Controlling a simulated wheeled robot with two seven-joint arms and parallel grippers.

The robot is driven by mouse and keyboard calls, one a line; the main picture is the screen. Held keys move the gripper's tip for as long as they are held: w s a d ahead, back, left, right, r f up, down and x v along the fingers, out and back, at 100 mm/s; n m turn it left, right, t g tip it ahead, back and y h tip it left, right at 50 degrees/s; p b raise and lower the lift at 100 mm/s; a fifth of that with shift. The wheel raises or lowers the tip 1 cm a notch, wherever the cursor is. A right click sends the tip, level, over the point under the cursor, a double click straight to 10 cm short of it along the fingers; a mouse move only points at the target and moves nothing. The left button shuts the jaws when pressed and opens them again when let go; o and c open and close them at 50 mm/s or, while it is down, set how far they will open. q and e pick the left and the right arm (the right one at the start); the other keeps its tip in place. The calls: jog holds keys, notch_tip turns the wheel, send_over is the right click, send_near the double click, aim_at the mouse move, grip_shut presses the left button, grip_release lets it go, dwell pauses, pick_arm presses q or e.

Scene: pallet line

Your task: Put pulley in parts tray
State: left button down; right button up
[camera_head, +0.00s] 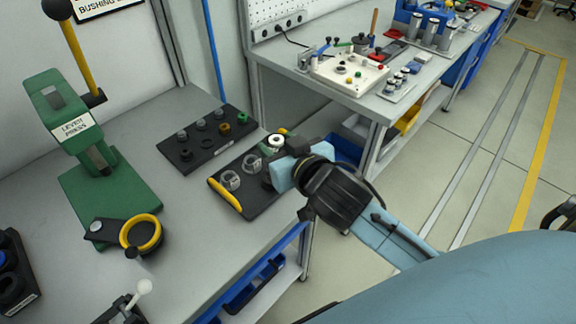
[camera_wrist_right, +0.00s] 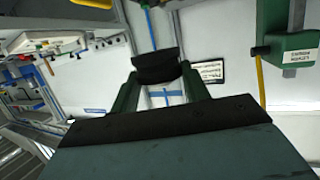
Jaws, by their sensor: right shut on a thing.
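The parts tray, black with yellow handles (camera_head: 225,195), lies near the right front edge of the grey bench. It bears a few light ring-shaped parts and a white-and-green round part (camera_head: 277,143). My right gripper (camera_head: 272,177) is over the tray's right side, its tips partly hidden by the wrist. In the right wrist view its two green fingers are shut on a dark, rounded piece (camera_wrist_right: 157,67), which I take to be the pulley. In the head view the held piece is hard to tell from the dark tray. My left gripper is not in view.
A second black board (camera_head: 205,140) with several small bushings lies behind the tray. A green lever press (camera_head: 75,140) stands at the left, with a yellow ring (camera_head: 141,234) at its foot. Bare bench lies between press and tray. Another bench (camera_head: 360,95) with parts stands behind.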

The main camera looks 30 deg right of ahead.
jog(key=w+a+f+n+y+b, duration=0.2)
jog(key=w+a+f+n+y, duration=0.15)
jog(key=a+f, duration=0.25)
jog(key=b, duration=0.1)
send_over(254, 204)
jog(key=shift+g+y, duration=0.35)
jog(key=shift+g, duration=0.05)
notch_tip(254, 204, down, 6)
jog(key=shift+f, duration=0.1)
jog(key=shift+f+b, duration=0.85)
jog(key=shift+f, duration=1.5)
jog(key=shift+f, duration=0.2)
jog(key=o, duration=0.7)
jog(key=shift+o, duration=0.3)
jog(key=shift+r, duration=0.1)
